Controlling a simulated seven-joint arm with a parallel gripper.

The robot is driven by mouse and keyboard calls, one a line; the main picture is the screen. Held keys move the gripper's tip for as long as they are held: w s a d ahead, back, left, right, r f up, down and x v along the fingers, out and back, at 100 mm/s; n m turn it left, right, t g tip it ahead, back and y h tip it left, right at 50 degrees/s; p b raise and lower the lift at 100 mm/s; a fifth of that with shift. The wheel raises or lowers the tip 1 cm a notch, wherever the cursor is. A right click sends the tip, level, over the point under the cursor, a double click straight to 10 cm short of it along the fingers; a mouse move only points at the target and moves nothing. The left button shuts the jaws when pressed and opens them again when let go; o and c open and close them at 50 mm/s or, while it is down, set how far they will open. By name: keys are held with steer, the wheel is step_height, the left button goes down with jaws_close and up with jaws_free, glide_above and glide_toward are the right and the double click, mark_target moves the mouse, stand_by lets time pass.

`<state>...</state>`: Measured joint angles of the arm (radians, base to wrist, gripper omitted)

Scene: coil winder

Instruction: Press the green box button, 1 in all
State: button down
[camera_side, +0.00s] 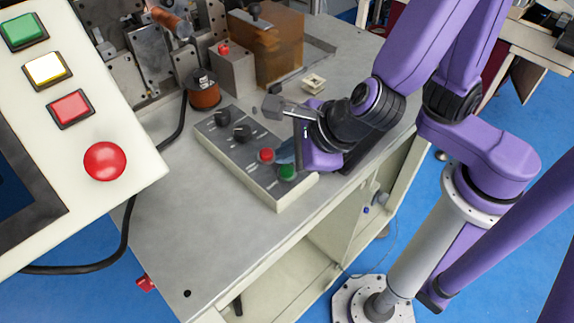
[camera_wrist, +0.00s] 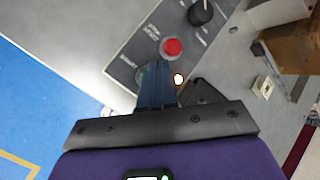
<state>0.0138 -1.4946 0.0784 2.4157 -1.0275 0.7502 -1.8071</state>
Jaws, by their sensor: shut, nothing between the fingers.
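The control box (camera_side: 235,163) lies on the table and carries black knobs, a red button (camera_side: 266,155) and the green button (camera_side: 287,172) at its near right end. My gripper (camera_side: 284,158) is low over that end, just above and behind the green button in the side view. In the wrist view its blue fingers (camera_wrist: 156,68) are together and empty, below the red button (camera_wrist: 172,47). The green button (camera_wrist: 142,74) shows there only as a dark green edge beside the fingers, which cover most of it. I cannot tell whether the fingertips touch it.
A large panel (camera_side: 85,135) with green, yellow and red buttons stands in the left foreground. The winder (camera_side: 150,55), a copper coil (camera_side: 203,93) and a brown block (camera_side: 275,45) are at the back. The table front (camera_side: 200,245) is clear.

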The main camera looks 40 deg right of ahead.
steer(key=shift+f, duration=0.15)
stand_by(0.5)
steer(key=shift+f, duration=0.3)
